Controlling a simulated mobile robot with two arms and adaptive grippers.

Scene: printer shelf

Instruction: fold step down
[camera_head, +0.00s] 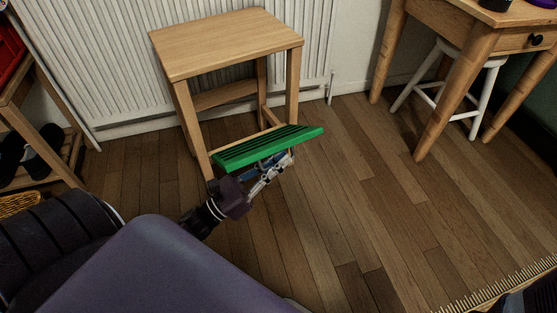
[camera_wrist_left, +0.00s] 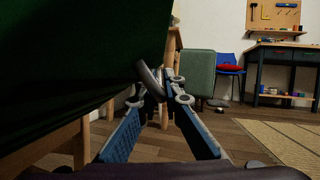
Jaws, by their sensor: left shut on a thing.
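A wooden step stool (camera_head: 225,45) stands against the radiator. Its green slatted step (camera_head: 268,146) juts out low at the front and looks tilted. My left gripper (camera_head: 282,162) is at the front edge of this step, under its right part. In the left wrist view the dark green step (camera_wrist_left: 75,60) fills the upper left. There the two blue-and-grey fingers (camera_wrist_left: 160,95) close together beside it, at a dark curved strip (camera_wrist_left: 150,78). The gripper is shut on the step, apparently at this strip; the exact contact is hard to see. My right gripper is not in view.
A wooden table (camera_head: 475,25) and a white stool (camera_head: 450,90) stand at the right. A shoe rack (camera_head: 30,110) stands at the left. The wooden floor (camera_head: 350,200) right of the step is clear. A fringed rug (camera_head: 500,290) lies at the lower right.

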